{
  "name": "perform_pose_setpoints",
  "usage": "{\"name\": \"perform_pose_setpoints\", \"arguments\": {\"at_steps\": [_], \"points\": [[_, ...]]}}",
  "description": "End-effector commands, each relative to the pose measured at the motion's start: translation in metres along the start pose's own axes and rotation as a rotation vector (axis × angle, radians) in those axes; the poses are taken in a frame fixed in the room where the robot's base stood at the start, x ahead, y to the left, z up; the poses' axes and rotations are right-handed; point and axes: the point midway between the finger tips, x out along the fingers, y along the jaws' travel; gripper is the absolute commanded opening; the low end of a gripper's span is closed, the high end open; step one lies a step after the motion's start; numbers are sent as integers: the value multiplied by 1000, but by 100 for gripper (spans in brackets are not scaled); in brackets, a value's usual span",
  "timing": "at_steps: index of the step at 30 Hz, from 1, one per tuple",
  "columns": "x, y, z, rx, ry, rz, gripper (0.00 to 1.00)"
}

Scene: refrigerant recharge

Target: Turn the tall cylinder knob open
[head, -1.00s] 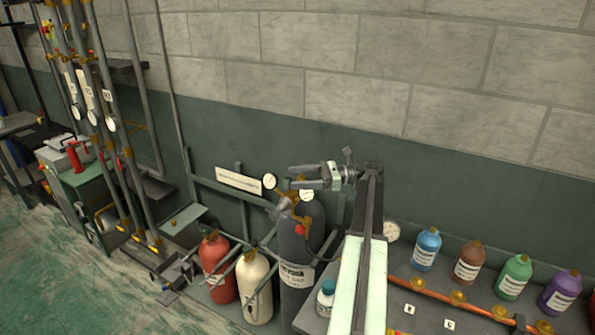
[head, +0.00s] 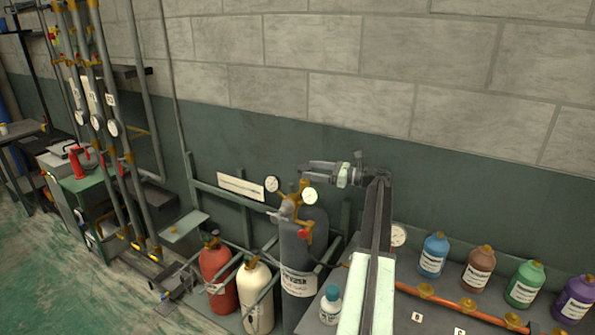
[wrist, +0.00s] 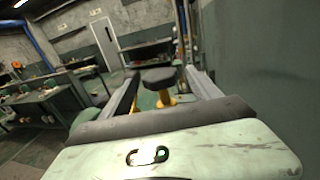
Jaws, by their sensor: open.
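The tall dark grey cylinder (head: 297,254) stands against the wall, with a white label and a brass valve assembly (head: 304,191) on top carrying two round gauges. My gripper (head: 305,169) is open, level, pointing left just above this assembly in the head view. The knob is hard to make out there and may be hidden by my fingers. In the wrist view, a dark rounded knob-like piece (wrist: 158,78) on a yellow stem shows between my open fingers (wrist: 160,87). I cannot tell whether it is the cylinder's knob or something farther off.
A red cylinder (head: 217,278) and a cream cylinder (head: 254,298) stand left of the tall one. Bottles, including a blue one (head: 433,256), stand at right beyond an orange pipe (head: 460,302). The wall is close behind.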

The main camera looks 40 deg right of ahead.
Motion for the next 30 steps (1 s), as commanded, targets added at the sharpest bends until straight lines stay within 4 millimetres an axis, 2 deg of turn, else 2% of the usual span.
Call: {"name": "perform_pose_setpoints", "arguments": {"at_steps": [9,12,18,25,30], "points": [[57,0,0,0,0,3,72],[63,0,0,0,0,0,72],[64,0,0,0,0,0,72],[64,0,0,0,0,0,9],[64,-2,0,0,0,50,9]]}}
